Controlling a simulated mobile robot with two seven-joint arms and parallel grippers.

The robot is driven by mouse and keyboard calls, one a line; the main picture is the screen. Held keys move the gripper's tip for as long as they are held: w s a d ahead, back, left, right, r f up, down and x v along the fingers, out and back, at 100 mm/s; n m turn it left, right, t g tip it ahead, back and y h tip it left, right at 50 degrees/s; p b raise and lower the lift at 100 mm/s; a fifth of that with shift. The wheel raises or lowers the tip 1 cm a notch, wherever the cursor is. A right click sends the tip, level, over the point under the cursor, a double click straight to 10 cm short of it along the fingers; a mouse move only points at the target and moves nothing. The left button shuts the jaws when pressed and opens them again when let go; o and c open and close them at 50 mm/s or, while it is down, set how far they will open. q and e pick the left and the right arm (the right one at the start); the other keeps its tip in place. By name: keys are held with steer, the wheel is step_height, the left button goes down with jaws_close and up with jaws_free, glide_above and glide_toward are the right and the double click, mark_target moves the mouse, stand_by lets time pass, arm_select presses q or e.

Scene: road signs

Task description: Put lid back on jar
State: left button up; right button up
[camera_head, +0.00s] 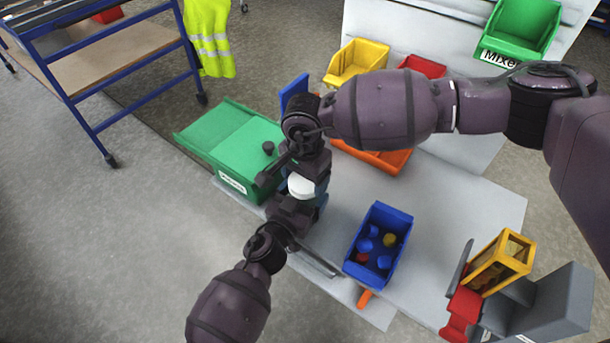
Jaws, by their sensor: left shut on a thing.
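A jar (319,203), of which only a bluish-teal strip shows, is between my two grippers at the front edge of the grey table. A white round piece (302,187), which looks like the lid, shows above it; I cannot tell whether it is seated on the jar. My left gripper (301,206) comes up from below and is shut on the jar. My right gripper (288,170) is just above the white piece, its fingers pointing down and left. Its jaws are largely hidden, so whether it holds the lid is unclear.
A green bin (205,133) stands left of the grippers. A blue bin (402,221) with colored pieces is to the right. Yellow (357,58), red (424,66) and orange (397,161) bins are behind. A yellow-framed device (503,262) stands at right. The table (455,205) is bare between.

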steer(key=shift+c, duration=1.3)
steer(key=m, duration=0.6)
steer(key=shift+m, duration=0.3)
steer(key=o, duration=1)
steer(key=shift+r, duration=2.3)
steer(key=shift+c, duration=0.2)
